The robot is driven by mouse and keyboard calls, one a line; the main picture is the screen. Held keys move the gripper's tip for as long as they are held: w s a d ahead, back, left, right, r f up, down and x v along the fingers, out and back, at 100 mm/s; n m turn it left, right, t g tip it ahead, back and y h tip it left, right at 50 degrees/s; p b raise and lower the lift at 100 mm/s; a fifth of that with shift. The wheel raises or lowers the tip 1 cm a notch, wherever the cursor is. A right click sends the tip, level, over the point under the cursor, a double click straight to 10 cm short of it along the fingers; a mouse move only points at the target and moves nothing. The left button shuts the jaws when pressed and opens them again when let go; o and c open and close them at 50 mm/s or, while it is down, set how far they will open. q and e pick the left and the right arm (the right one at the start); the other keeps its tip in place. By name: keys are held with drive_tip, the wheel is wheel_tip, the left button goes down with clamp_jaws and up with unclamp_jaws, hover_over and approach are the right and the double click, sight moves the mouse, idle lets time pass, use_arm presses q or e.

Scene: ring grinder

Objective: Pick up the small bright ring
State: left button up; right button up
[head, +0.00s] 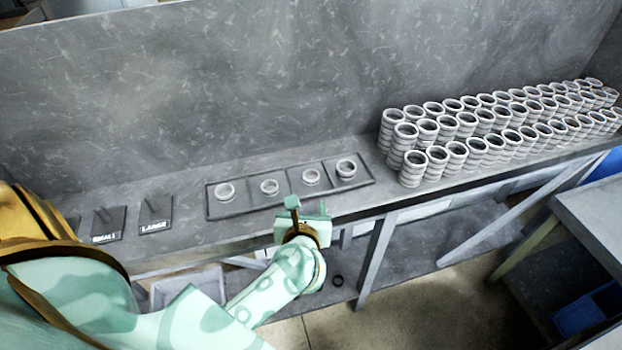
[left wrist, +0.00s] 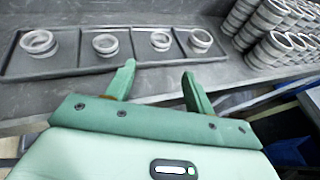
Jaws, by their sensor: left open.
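A dark tray (head: 245,208) with several compartments lies on the grey bench, one pale ring in each; it also shows in the left wrist view (left wrist: 62,62). The two middle rings look smaller: one left of centre (head: 269,187) (left wrist: 105,44) and one right of centre (head: 311,177) (left wrist: 160,40). I cannot tell for sure which is the brighter. My left gripper (head: 307,211) is open and empty at the front edge of the tray, apart from the rings. In the left wrist view its fingers (left wrist: 158,72) point towards the right middle ring. My right gripper is not in view.
Larger-looking rings sit in the tray's left (head: 225,192) and right (head: 346,169) end compartments. Tall stacks of rings (head: 465,145) crowd the bench on the right. Labelled plates with pegs (head: 156,222) stand at left. A grey wall (head: 200,90) rises behind the bench.

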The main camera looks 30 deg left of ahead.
sight(309, 195)
use_arm(q)
drive_tip(key=b+x, duration=0.1)
drive_tip(key=x, duration=0.6)
drive_tip(key=shift+w+a+f, duration=0.1)
drive_tip(key=shift+w+a, duration=0.05)
drive_tip(key=shift+a, duration=0.05)
drive_tip(key=x, duration=0.2)
drive_tip(key=shift+w+f, duration=0.15)
drive_tip(key=shift+w, duration=0.2)
drive_tip(key=shift+w+a+f, duration=0.15)
drive_tip(key=shift+w+a, duration=0.15)
drive_tip(key=shift+w, duration=0.15)
drive_tip(key=b+x, duration=0.1)
drive_tip(key=x, duration=0.3)
drive_tip(key=shift+w+f, duration=0.15)
drive_tip(key=shift+w, duration=0.05)
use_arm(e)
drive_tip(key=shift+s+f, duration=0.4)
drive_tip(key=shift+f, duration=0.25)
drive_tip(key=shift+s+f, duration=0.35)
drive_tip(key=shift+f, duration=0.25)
use_arm(q)
drive_tip(key=c, duration=0.8)
